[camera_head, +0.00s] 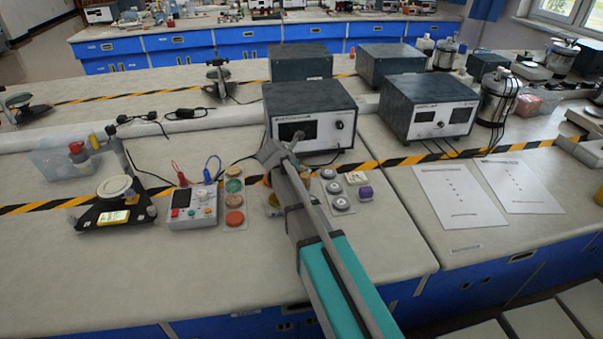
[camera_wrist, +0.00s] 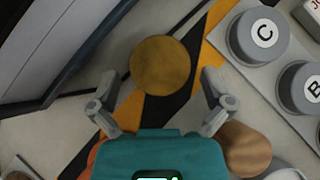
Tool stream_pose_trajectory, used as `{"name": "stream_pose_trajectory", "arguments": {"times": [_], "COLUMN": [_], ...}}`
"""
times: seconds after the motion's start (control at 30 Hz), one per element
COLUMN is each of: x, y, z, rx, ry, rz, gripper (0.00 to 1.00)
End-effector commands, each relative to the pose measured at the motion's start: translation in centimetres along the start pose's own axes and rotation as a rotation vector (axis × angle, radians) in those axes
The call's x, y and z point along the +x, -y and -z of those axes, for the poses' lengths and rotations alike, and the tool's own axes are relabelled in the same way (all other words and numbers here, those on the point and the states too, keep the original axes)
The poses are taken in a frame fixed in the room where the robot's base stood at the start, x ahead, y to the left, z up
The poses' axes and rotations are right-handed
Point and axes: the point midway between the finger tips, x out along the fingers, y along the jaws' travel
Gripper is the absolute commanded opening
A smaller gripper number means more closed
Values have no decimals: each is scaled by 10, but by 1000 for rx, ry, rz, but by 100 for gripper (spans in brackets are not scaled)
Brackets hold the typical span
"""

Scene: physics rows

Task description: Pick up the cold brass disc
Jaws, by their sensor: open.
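A round brass-coloured disc (camera_wrist: 160,65) lies flat on the black-and-yellow striped tape in the wrist view. It sits just ahead of my gripper, roughly centred between the fingertips. My gripper (camera_wrist: 158,88) is open, with one finger to each side and nothing held. A browner, copper-like disc (camera_wrist: 246,148) lies by the right finger, partly hidden by my gripper. In the head view my gripper (camera_head: 277,152) is above the bench in front of a dark instrument box, and my arm hides part of the discs below. I cannot tell from sight which disc is cold.
Grey lettered knobs stand on a plate (camera_wrist: 285,75) close to the right finger. An instrument box (camera_head: 310,115) stands right behind my gripper. A small meter with red and blue leads (camera_head: 192,208) and a strip of coloured discs (camera_head: 234,201) are to the left. The bench front is clear.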

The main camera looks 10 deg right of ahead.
Motion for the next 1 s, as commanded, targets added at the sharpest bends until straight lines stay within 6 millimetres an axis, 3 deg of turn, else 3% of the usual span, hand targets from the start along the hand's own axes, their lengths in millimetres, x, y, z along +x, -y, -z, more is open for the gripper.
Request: {"name": "stream_pose_trajectory", "arguments": {"times": [0.63, 1.0], "x": [3, 3], "y": [0, 0], "z": [0, 0], "rx": [0, 0], "ry": [0, 0], "rz": [0, -1], "gripper": [100, 33]}}
